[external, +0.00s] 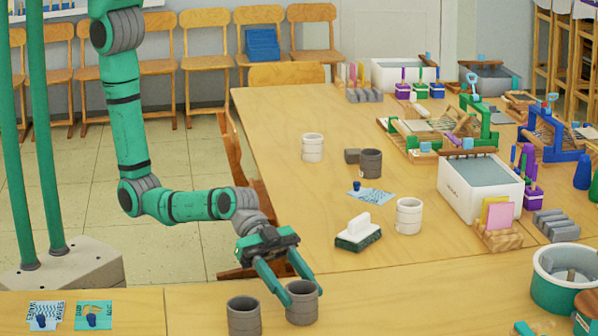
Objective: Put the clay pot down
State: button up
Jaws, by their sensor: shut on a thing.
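A dark grey clay pot (303,309) is at the front edge of the view, over the near table. My gripper (299,289) reaches down to it from the upper left. Its two green fingers are shut on the pot, one at its left side and one at the far side of its rim. The pot looks upright. I cannot tell whether its base touches the table. A second dark grey pot (244,318) stands close by on the left, with a small gap between them.
A white-handled brush (358,232), a white cup (409,216) and another grey pot (371,163) stand on the far table (270,140). A green tub (565,280) is at the right. The near table is clear right of the held pot (420,300).

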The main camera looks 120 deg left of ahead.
jog(key=shift+f, duration=0.15)
jog(key=o, duration=1.1)
jog(key=shift+o, duration=0.2)
